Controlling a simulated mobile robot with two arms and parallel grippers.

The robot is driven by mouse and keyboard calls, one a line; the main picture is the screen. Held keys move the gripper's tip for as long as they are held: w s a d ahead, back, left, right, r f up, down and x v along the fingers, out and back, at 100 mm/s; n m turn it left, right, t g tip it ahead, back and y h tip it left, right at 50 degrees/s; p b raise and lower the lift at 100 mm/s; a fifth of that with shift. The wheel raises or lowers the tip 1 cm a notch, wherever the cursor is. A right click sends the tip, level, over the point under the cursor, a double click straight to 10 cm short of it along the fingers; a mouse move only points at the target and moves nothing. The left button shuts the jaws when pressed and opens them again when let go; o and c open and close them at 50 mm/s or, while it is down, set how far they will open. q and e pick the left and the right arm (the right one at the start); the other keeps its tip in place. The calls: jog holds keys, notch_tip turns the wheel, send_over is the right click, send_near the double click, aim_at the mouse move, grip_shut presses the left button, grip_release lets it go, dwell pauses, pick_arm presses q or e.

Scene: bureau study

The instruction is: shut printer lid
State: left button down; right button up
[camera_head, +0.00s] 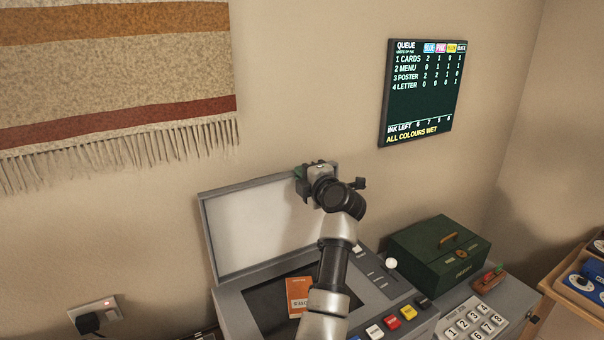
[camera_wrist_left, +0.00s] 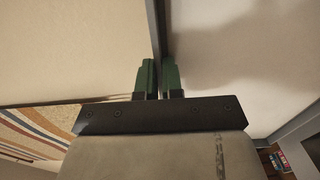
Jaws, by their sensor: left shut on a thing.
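The printer (camera_head: 231,312) is a grey machine against the wall. Its lid (camera_head: 255,225) stands raised at the back, pale inner face toward me. My left gripper (camera_head: 303,177) is at the top right corner of the lid, its arm reaching up across the printer. In the left wrist view, the green fingers of the left gripper (camera_wrist_left: 158,80) are on both sides of the lid's grey rim (camera_wrist_left: 157,25), shut on it. An orange card or booklet (camera_head: 299,292) lies on the dark bed of the open printer, partly hidden by my arm. My right gripper is out of view.
A green cash box (camera_head: 437,255) stands right of the printer, with a numbered keypad (camera_head: 475,321) in front. Coloured buttons (camera_head: 408,312) line the printer's front. A queue screen (camera_head: 419,92) and a fringed hanging (camera_head: 115,80) are on the wall. A plug (camera_head: 90,321) sits lower left.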

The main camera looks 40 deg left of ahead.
pick_arm(q)
jog(key=shift+s+d+f+y+b, duration=0.1)
jog(key=shift+s+d+y+b, duration=0.1)
jog(key=shift+d, duration=0.4)
jog(key=shift+s+d+f+y+b, duration=0.15)
jog(key=shift+d+b, duration=0.1)
jog(key=shift+d, duration=0.35)
jog(key=shift+s+d+r+y+b, duration=0.1)
jog(key=shift+s+d+y+b, duration=0.1)
jog(key=shift+d, duration=0.4)
jog(key=shift+f, duration=0.1)
jog(key=shift+s+d+f+t+y+b, duration=0.15)
jog(key=shift+d+b, duration=0.2)
jog(key=shift+d, duration=0.2)
jog(key=shift+s+d+f+t+y+b, duration=0.15)
jog(key=shift+d+b, duration=0.2)
jog(key=shift+d, duration=0.25)
jog(key=shift+s+d+y+b, duration=0.15)
jog(key=shift+d+b, duration=0.2)
jog(key=shift+d, duration=0.2)
